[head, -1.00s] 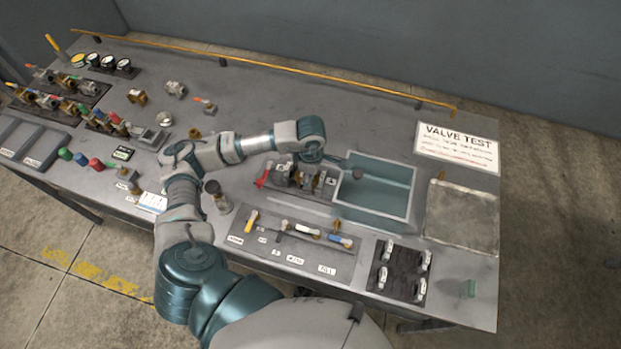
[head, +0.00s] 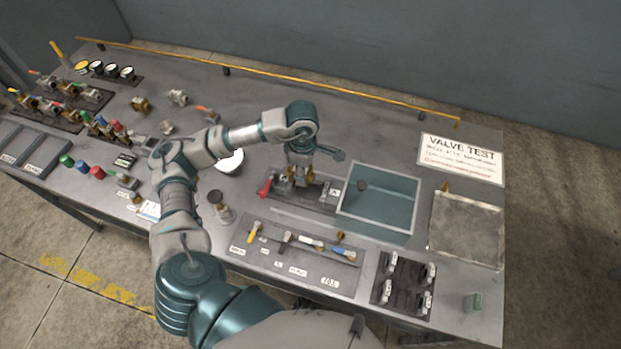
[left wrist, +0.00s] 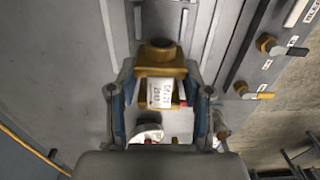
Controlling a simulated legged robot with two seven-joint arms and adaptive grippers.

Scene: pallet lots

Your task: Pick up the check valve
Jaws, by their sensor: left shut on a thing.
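The check valve (left wrist: 160,58) is a brass body with a white tag (left wrist: 161,93); the tag's small print seems to begin with "CV". My left gripper (left wrist: 161,78) is shut on it, with one finger on each side. In the head view my left gripper (head: 300,158) points down over the dark fixture (head: 318,193) with the red handle, left of the teal tank. Brass shows just under the fingers there; I cannot tell whether the valve is clear of the fixture. My right gripper is not in view.
The teal tank (head: 378,203) stands right of the fixture. A white bowl (head: 230,161) sits behind my left forearm. Valves and caps crowd the left of the bench (head: 390,130); its back middle is clear.

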